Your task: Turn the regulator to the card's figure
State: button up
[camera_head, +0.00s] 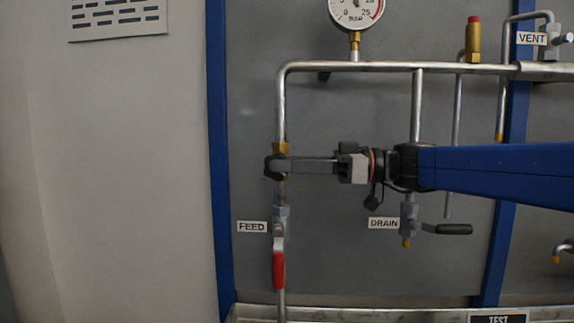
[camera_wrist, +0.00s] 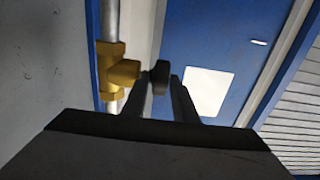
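The regulator has a brass body (camera_head: 281,148) on the feed pipe. In the wrist view, its brass body (camera_wrist: 112,70) and black knob (camera_wrist: 158,78) show, the knob facing right. My gripper (camera_head: 275,166) reaches in from the right at the regulator and hides most of the knob in the head view. In the wrist view, my gripper's fingers (camera_wrist: 161,82) stand apart with the knob between their tips; whether they press on it I cannot tell. The pressure gauge (camera_head: 356,12), marked BAR, is cut off at the top; its reading is unclear. No readable card figure shows.
Below the regulator is the feed valve with a red lever (camera_head: 279,269), hanging down. The drain valve's black lever (camera_head: 450,229) points right, under my arm. A brass relief valve with red cap (camera_head: 473,40) stands on the top pipe (camera_head: 390,67). A TEST plate (camera_head: 498,319) is cut off below.

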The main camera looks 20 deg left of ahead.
jog(key=shift+a, duration=0.15)
jog(key=shift+c, duration=0.6)
grip_shut()
jog(key=shift+f+g+y, duration=0.2)
jog(key=shift+g+y, duration=0.1)
jog(key=shift+y, duration=0.8)
jog(key=shift+o, duration=0.6)
grip_release()
